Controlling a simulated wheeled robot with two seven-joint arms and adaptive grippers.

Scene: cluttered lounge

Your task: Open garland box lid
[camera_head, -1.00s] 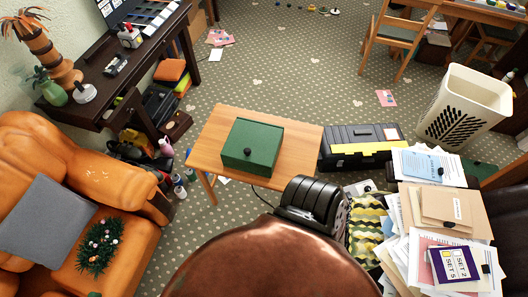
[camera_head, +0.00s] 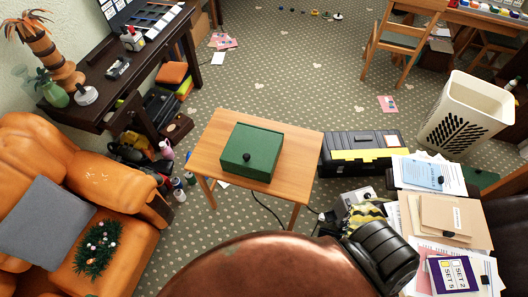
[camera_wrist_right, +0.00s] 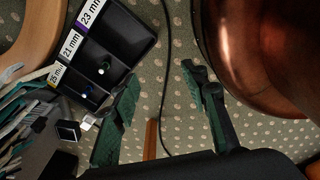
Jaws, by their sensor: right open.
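A green box (camera_head: 251,152) with a closed lid and a dark round knob (camera_head: 246,157) on its near side sits on a small wooden table (camera_head: 205,150). My right gripper (camera_wrist_right: 162,76) shows only in the right wrist view. Its two green-padded fingers are apart with nothing between them, above the patterned floor. The green box is not seen in that view. My left gripper is in neither view.
A green garland (camera_head: 100,248) with small ornaments lies on the orange sofa (camera_head: 95,155) at left. A black and yellow toolbox (camera_head: 362,141) stands right of the table. Papers (camera_head: 445,215) are piled at right. A cable (camera_head: 268,210) runs on the floor by the table.

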